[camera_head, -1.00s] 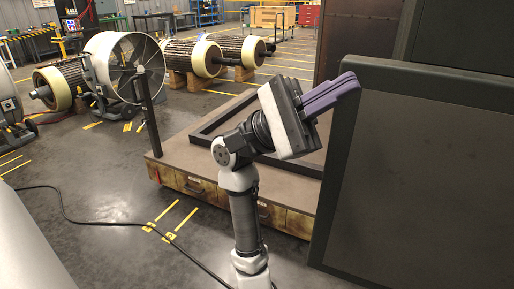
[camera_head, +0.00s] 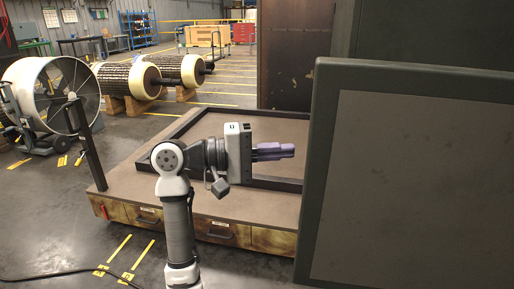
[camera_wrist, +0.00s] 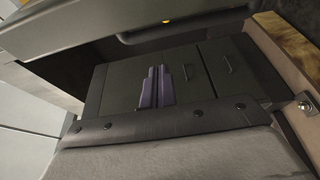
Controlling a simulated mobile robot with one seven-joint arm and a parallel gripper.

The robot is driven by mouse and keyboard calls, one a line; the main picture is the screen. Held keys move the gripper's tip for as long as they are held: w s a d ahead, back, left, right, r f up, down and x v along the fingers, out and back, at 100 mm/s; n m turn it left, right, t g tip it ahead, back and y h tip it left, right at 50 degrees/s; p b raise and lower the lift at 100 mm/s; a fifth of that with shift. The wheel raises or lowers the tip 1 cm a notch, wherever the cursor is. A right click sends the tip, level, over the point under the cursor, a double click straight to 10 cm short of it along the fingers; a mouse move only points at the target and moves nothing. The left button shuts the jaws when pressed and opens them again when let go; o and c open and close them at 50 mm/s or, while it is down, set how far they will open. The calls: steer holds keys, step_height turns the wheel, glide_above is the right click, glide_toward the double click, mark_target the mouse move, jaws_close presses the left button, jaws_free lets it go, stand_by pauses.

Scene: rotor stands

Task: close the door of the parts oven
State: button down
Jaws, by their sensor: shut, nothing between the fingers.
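The oven door (camera_head: 420,190) is a large dark panel with a grey inset face, standing at the right of the head view. It stands out in front of the dark oven body (camera_head: 430,35), so it looks open; its hinge side is not in view. My gripper (camera_head: 292,150) has purple fingers, is shut and empty, and points level to the right. In the picture its tips are just left of the door's left edge, and no contact shows. The purple fingers also show in the wrist view (camera_wrist: 158,70), in front of dark drawer fronts (camera_wrist: 205,72).
A low wooden bench with drawers (camera_head: 230,215) and a black frame on top (camera_head: 185,128) lies behind my arm. A dark post (camera_head: 90,145) stands at its left corner. A large fan (camera_head: 50,95) and rotors (camera_head: 125,80) are further back. Floor at left is mostly clear, with a cable.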

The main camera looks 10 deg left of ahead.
steer(key=shift+s+d+p, duration=1)
steer(key=shift+s+d, duration=0.4)
steer(key=shift+d, duration=0.3)
steer(key=shift+s, duration=0.15)
